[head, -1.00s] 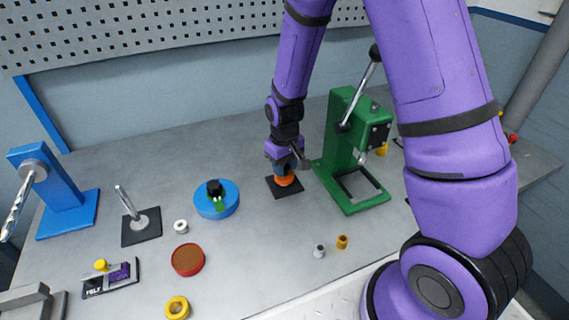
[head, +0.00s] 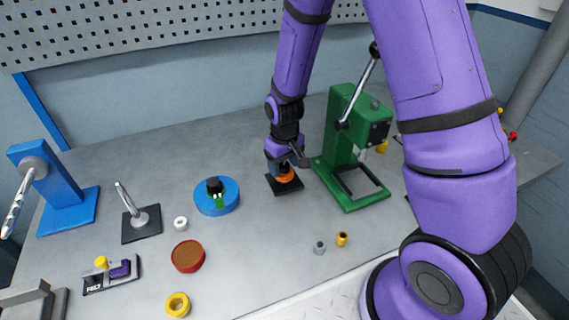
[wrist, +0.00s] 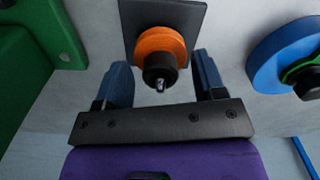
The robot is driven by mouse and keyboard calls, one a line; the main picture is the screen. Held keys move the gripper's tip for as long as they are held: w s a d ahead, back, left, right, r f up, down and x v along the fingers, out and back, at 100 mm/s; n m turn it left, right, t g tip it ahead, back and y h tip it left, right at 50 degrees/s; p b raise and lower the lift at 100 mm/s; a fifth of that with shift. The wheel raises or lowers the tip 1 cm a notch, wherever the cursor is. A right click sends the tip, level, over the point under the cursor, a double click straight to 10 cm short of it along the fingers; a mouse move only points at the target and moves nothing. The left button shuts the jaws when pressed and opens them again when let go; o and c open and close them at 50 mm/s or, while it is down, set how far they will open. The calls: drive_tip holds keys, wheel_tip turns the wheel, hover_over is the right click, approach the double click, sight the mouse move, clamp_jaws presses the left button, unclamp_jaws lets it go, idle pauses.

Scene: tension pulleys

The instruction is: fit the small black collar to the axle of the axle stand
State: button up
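The axle stand has a dark square base plate (head: 272,187); its base also shows in the wrist view (wrist: 190,18). An orange pulley (wrist: 158,43) sits on it. The small black collar (wrist: 160,68) is around the axle, in front of the orange pulley, with the bright axle tip (wrist: 160,85) showing through its middle. My gripper (wrist: 162,62) is open, with one blue finger on each side of the collar and a visible gap to both. In the head view my gripper (head: 281,168) points down over the stand and hides the collar.
A green press (head: 345,150) stands close to the right of the stand. A blue disc (head: 228,205) with a black top piece lies to the left. Two small pieces, grey (head: 320,248) and yellow (head: 342,239), lie in front. A red dish (head: 188,257) is front left.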

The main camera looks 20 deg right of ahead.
wheel_tip(320, 180, up, 11)
drive_tip(key=shift+f, duration=0.1)
idle(0.6)
drive_tip(key=shift+s, duration=0.15)
